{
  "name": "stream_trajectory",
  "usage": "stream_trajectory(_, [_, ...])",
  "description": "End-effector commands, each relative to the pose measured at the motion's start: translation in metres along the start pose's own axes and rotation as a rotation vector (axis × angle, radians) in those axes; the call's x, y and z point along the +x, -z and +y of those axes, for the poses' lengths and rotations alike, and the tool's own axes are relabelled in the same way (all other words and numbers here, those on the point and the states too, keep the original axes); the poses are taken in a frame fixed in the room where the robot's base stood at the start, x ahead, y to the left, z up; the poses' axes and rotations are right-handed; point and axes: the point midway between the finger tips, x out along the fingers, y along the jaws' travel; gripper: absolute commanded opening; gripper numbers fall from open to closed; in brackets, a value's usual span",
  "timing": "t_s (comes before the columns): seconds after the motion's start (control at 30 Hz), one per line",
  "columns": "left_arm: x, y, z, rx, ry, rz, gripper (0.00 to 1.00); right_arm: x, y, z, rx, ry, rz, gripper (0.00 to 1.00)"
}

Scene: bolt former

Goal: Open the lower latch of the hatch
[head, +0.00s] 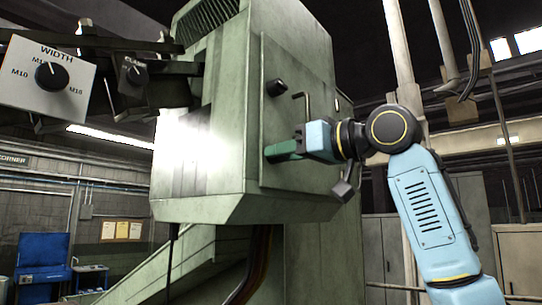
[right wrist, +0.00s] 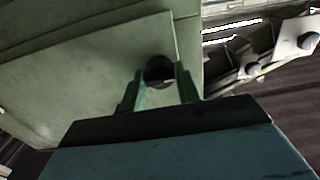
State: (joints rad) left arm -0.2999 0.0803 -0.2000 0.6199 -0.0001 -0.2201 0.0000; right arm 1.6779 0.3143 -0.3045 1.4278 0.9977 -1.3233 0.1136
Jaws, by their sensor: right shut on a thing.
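The hatch (head: 285,115) is a flat green panel on the side of the green machine, and it looks closed. Its upper latch is a black knob (head: 275,86) near the upper left corner. My right gripper (head: 272,152) reaches in from the right at the hatch's lower left edge. In the right wrist view its green fingers (right wrist: 160,85) are on either side of a dark round knob, the lower latch (right wrist: 158,68), and are shut on it. In the head view the fingers hide this latch. My left gripper is in neither view.
A bent dark handle (head: 304,100) stands out from the hatch above my right gripper. Control boxes with dials, one marked WIDTH (head: 45,78), hang at the upper left. A blue workbench (head: 42,262) stands far off at the lower left.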

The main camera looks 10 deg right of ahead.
Motion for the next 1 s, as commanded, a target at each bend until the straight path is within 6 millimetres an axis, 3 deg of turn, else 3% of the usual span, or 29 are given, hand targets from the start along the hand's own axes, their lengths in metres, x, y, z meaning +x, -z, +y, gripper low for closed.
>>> stream_trajectory(0.03, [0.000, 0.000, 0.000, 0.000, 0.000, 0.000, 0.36, 0.000, 0.000, 0.000, 0.000, 0.000, 0.000, 0.13])
stream_trajectory(0.13, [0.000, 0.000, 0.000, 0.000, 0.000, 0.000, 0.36, 0.000, 0.000, 0.000, 0.001, 0.000, 0.000, 0.00])
stream_trajectory(0.33, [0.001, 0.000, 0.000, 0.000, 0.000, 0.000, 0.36, 0.000, 0.000, -0.001, 0.073, 0.002, 0.001, 0.00])
stream_trajectory(0.53, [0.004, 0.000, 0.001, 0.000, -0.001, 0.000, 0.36, 0.000, 0.000, -0.001, 0.351, 0.003, 0.001, 0.00])
stream_trajectory(0.83, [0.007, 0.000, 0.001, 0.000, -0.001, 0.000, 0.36, 0.000, 0.000, -0.001, 0.558, 0.002, 0.001, 0.00])
stream_trajectory(1.0, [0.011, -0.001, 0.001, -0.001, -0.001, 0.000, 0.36, 0.001, -0.001, -0.001, 0.797, 0.003, 0.000, 0.00])
